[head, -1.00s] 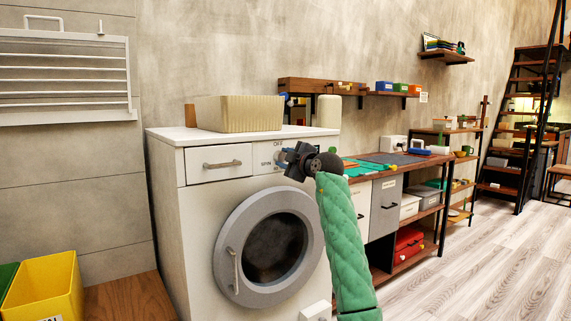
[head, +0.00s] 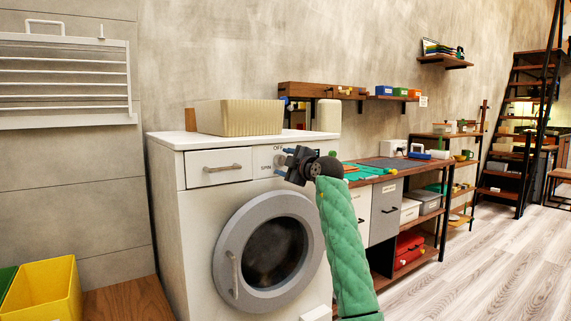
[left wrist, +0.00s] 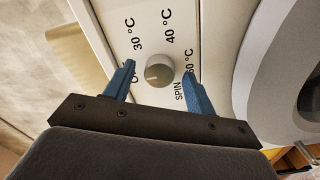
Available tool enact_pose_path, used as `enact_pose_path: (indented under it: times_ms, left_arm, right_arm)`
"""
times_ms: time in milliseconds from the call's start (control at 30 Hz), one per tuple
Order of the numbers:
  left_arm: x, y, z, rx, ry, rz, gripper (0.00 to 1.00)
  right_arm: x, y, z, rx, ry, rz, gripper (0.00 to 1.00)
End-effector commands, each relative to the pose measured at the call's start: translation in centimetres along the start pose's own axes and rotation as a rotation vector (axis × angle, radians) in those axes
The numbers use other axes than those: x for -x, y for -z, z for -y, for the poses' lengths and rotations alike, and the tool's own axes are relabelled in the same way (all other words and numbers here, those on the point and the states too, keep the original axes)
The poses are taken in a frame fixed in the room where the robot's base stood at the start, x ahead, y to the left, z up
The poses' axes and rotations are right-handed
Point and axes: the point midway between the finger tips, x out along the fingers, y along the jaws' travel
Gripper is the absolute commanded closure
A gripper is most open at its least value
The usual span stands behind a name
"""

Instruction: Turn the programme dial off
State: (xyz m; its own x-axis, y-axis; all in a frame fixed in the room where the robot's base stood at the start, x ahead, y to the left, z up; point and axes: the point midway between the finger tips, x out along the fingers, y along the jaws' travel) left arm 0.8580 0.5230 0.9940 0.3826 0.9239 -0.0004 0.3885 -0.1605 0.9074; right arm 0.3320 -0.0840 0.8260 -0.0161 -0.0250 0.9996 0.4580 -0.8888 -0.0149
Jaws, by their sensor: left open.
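The programme dial (left wrist: 159,70) is a round grey knob on the white front panel of the washing machine (head: 171,230). In the left wrist view, labels for OFF, 30 °C, 40 °C, 60 °C and SPIN ring it. A pale mark shows on its face, but I cannot tell for sure which label it points at. My left gripper (head: 284,162) is open in front of the panel. Its two blue fingers stand on either side of the dial in the left wrist view, and contact is not clear. In the head view the gripper partly hides the dial. My right gripper is not in view.
A ribbed cream basket (head: 238,117) stands on the machine top. The detergent drawer (head: 219,168) and the round door (head: 268,252) are shut. A workbench (head: 375,178) adjoins on the right. A yellow bin (head: 45,291) is at lower left. Floor at right is clear.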

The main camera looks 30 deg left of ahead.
Motion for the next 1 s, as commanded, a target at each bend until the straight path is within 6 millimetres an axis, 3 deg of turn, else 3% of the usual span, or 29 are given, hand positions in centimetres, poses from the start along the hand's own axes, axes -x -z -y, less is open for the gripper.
enact_pose_path:
  times_ms: [267, 700, 1000]
  left_arm:
    - [0.9, 0.0, -0.1, 0.0, 0.0, 0.001, 0.45]
    - [7.0, -0.1, 0.0, -0.001, 0.0, 0.001, 0.45]
    - [7.8, -0.1, 0.1, -0.001, 0.0, 0.0, 0.45]
  right_arm:
    - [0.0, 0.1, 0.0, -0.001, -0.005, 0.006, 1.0]
    - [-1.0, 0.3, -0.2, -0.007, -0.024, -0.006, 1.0]
    - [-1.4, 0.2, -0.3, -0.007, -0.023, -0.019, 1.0]
